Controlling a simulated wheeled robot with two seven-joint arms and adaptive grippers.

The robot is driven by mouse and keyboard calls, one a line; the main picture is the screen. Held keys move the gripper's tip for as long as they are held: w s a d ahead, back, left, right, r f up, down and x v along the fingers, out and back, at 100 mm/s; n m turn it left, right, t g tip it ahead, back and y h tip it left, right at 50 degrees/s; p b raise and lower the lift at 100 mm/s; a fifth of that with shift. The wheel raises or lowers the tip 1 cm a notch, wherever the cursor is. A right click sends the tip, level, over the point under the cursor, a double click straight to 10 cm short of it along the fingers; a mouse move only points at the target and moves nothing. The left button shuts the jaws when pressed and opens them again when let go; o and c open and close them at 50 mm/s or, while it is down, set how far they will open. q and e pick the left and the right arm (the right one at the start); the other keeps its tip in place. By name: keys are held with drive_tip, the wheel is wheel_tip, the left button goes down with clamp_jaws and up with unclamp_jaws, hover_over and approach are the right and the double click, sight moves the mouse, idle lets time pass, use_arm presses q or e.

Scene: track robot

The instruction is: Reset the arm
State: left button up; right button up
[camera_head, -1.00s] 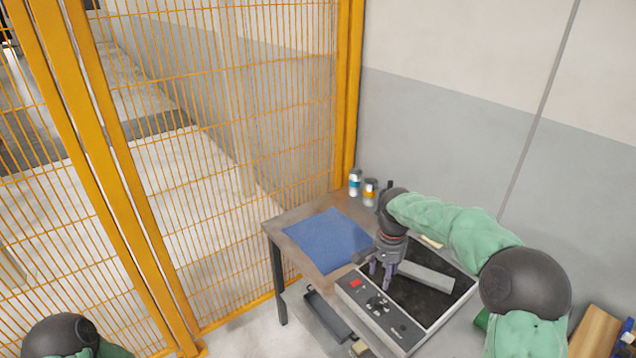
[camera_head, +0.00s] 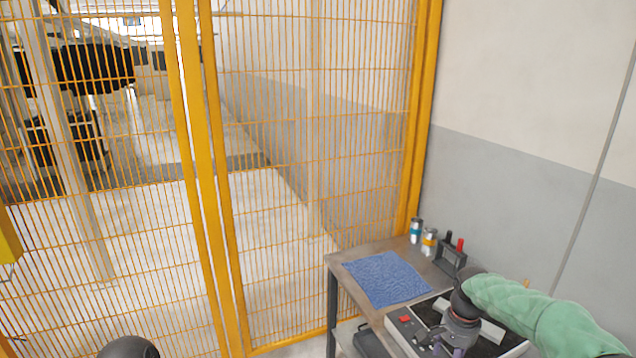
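My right arm in its green sleeve (camera_head: 540,318) comes in from the lower right and reaches over the grey panel device on the table. My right gripper (camera_head: 443,346) is above the device's front part, with its fingertips at the bottom edge of the picture. I cannot tell whether its fingers are apart or closed. Of my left arm only a dark round joint (camera_head: 128,348) shows at the bottom left, and the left gripper is out of view.
The metal table (camera_head: 345,262) holds a blue cloth (camera_head: 387,278), two small cans (camera_head: 429,242) and a dark holder (camera_head: 450,256) with red and black tops. The device has a red button (camera_head: 405,319). A yellow mesh fence (camera_head: 205,180) stands left; a wall (camera_head: 520,180) is behind.

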drive_tip(key=s+a+f+n+y, duration=0.1)
drive_tip(key=s+a+f+n, duration=0.15)
drive_tip(key=a+f, duration=0.65)
drive_tip(key=s+a+f+n+y, duration=0.25)
drive_tip(key=a+f, duration=0.25)
drive_tip(key=f, duration=0.7)
drive_tip(key=s+a+f+n, duration=0.1)
drive_tip(key=s+a+f, duration=0.3)
drive_tip(key=s, duration=0.5)
drive_tip(key=s+a+f+n, duration=0.1)
drive_tip(key=s+a+f, duration=0.3)
drive_tip(key=s+f, duration=0.3)
drive_tip(key=s, duration=0.3)
drive_tip(key=shift+a, duration=0.15)
